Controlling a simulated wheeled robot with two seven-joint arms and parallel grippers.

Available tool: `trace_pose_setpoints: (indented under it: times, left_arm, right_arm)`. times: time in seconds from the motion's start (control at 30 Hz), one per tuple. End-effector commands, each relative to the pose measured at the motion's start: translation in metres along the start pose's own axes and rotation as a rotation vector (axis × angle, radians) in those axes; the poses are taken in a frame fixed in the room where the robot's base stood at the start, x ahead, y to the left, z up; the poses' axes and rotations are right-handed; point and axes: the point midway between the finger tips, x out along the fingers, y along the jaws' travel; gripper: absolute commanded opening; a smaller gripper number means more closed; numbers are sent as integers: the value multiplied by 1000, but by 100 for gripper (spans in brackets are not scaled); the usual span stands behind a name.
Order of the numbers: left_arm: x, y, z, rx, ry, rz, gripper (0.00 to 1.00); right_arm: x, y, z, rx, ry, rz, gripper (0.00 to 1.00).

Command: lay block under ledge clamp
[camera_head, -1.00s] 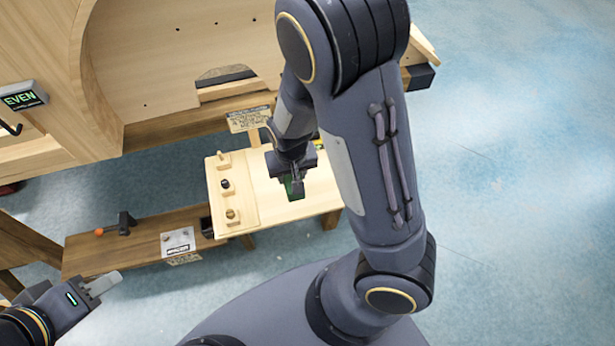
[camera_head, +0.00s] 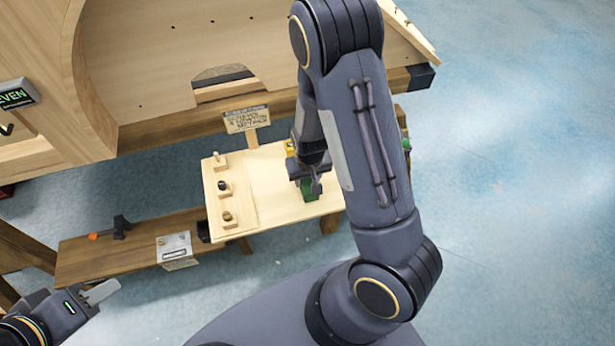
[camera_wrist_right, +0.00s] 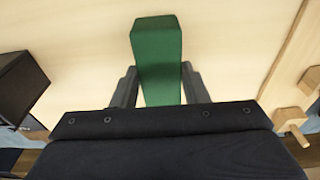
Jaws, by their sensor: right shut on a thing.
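A green block (camera_wrist_right: 158,45) is between the fingers of my right gripper (camera_wrist_right: 158,85) in the right wrist view. In the head view the green block (camera_head: 308,193) shows below my right gripper (camera_head: 310,183), over the pale small table (camera_head: 268,187). I cannot tell whether the block touches the tabletop. A black clamp-like tool with an orange tip (camera_head: 121,226) is on the low wooden bench at left; I cannot tell if it is the ledge clamp. My left gripper (camera_head: 101,292) is at the lower left, away from everything; its finger gap is not clear.
Several wooden holders with pegs (camera_head: 223,188) line the small table's left strip. A sign (camera_head: 247,119) stands behind it. A yellow thing (camera_head: 290,147) is at the table's back. The large wooden frame (camera_head: 180,70) rises behind. A metal box (camera_head: 175,247) sits on the low bench.

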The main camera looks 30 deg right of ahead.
Motion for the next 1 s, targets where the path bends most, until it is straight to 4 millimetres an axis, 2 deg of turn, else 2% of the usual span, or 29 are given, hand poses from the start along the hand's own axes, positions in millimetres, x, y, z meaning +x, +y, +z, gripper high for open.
trace_pose_setpoints:
  times: [0.17, 0.2, 0.33, 0.6, 0.73, 0.87, 1.0]
  left_arm:
    - [4, -2, 2, 0, 0, 0, 36]
    - [2, -1, 1, 0, 0, 0, 36]
    - [2, -1, 1, 0, 0, 0, 36]
    - [2, -1, 1, 0, 0, 0, 36]
    - [-2, 1, -1, 0, 0, 0, 36]
    - [-7, 3, -4, 0, 0, 0, 36]
    - [-14, 6, -7, 0, 0, 0, 36]
  right_arm:
    - [5, 0, 1, 0, 0, 0, 11]
    - [3, 0, 0, 0, 0, 0, 46]
    - [3, 0, 0, 0, 0, 0, 62]
    - [2, 0, 0, 0, 0, 0, 62]
    - [-7, 0, -1, 0, 2, 0, 62]
    - [-31, -1, -2, -1, 6, -2, 62]
    - [-64, -2, -2, -3, 6, -3, 62]
